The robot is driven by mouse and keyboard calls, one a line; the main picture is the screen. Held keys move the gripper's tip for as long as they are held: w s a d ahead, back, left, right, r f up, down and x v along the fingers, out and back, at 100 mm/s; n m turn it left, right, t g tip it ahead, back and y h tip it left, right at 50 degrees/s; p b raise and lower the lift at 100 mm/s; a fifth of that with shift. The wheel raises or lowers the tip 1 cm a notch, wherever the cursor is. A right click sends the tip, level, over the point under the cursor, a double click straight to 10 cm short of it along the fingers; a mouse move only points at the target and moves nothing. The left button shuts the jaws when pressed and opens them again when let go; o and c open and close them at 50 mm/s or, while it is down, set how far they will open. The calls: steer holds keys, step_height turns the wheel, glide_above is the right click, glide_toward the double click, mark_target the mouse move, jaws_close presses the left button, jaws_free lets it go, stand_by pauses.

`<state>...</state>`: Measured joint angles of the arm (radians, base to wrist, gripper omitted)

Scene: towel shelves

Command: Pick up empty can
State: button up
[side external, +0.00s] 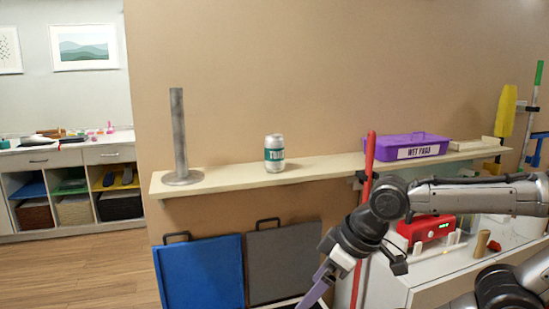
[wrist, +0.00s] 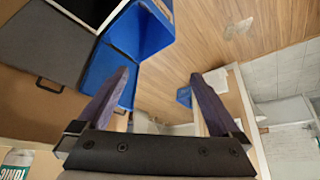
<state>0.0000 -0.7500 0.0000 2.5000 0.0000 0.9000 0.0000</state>
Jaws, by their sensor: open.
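A silver can with a green label (side external: 274,154) stands upright on the wall shelf (side external: 235,178), between a metal post and a purple box. Part of it also shows at the lower left edge of the wrist view (wrist: 14,168). My gripper (side external: 312,299) is below the shelf, to the right of the can and apart from it, pointing down. Its fingertips are cut off by the bottom of the side view. In the wrist view my gripper (wrist: 160,75) has two purple fingers spread wide with nothing between them.
On the shelf, a grey metal post (side external: 180,135) stands left of the can and a purple wet pads box (side external: 405,146) lies to the right. A red pole (side external: 368,165) rises in front of the shelf. Blue (side external: 202,272) and grey (side external: 283,262) panels lean below.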

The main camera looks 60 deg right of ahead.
steer(key=w+d+r+m, duration=0.1)
steer(key=w+d+r, duration=0.3)
steer(key=r, duration=0.5)
steer(key=w+d+r+m+h, duration=0.1)
steer(key=w+d+r, duration=0.1)
steer(key=w+r, duration=0.45)
steer(key=w+d+r, duration=0.4)
steer(key=r, duration=0.6)
steer(key=m+h, duration=0.2)
steer(key=m, duration=0.3)
glide_toward(280, 136)
step_height(280, 136, down, 3)
steer(key=w, duration=0.2)
steer(key=shift+g, duration=0.3)
steer(key=x, duration=0.7)
steer(key=shift+d+f, duration=0.3)
steer(key=shift+d, duration=0.1)
steer(key=shift+w+r+x, duration=0.1)
steer(key=shift+w+x, duration=0.05)
steer(key=shift+x, duration=0.75)
steer(key=shift+w+r+x, duration=0.1)
steer(key=shift+w+x, duration=0.05)
steer(key=shift+x, duration=0.75)
steer(key=shift+w+x, duration=0.15)
steer(key=shift+x, duration=0.75)
